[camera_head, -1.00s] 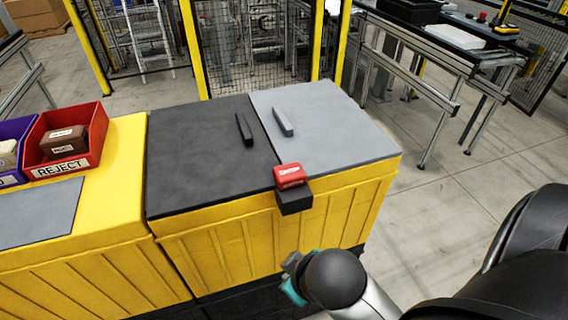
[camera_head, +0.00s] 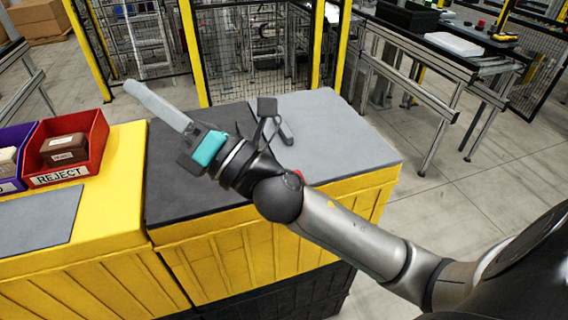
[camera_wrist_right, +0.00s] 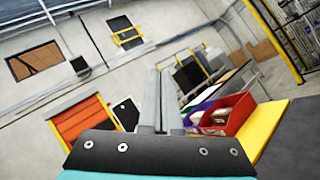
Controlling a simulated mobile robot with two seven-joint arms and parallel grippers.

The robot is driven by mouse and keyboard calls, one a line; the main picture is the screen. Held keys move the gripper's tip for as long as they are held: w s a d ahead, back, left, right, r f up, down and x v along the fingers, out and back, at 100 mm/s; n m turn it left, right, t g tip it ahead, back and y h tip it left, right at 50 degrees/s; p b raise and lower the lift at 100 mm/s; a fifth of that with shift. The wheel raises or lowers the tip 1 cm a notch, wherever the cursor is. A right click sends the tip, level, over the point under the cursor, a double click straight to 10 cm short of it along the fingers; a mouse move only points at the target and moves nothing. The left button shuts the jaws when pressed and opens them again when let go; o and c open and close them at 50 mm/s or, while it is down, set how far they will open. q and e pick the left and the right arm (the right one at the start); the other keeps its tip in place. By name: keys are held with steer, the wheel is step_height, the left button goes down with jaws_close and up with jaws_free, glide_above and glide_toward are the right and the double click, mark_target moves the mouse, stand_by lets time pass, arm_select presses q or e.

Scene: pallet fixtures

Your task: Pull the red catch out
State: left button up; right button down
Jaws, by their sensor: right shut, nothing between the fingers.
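The red catch (camera_head: 299,175) sits at the front edge where the dark lid and the light grey lid meet. My right arm hides nearly all of it, and only a sliver of red shows in the head view. My right gripper (camera_head: 131,88) is above the dark lid, well to the left of the catch, with its long grey fingers pointing to the far left. The fingers also show in the right wrist view (camera_wrist_right: 161,75), shut and empty. My left gripper is not in view.
The dark lid (camera_head: 170,193) and light grey lid (camera_head: 340,138) cover a yellow crate (camera_head: 210,263). A red REJECT bin (camera_head: 95,150) stands at the left, beside a purple bin (camera_head: 15,137). The floor right of the crate is clear.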

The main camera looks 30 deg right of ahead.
steer(key=s+a+f+n+g+y, duration=0.2)
steer(key=s+a+n+g, duration=0.15)
steer(key=n+g, duration=0.7)
steer(key=s+a+f+n+g+y, duration=0.25)
steer(key=a+n+g, duration=0.25)
steer(key=n, duration=1)
steer(key=w+d+f+n+g+h, duration=0.1)
steer(key=w+d+f+n+h, duration=0.2)
steer(key=d+f+n+h, duration=0.45)
steer(key=w+d+n+h, duration=0.2)
steer(key=d+h, duration=0.8)
steer(key=d, duration=1.2)
steer(key=shift+w+f+h, duration=0.4)
steer(key=shift+w, duration=0.55)
steer(key=shift+f, duration=0.1)
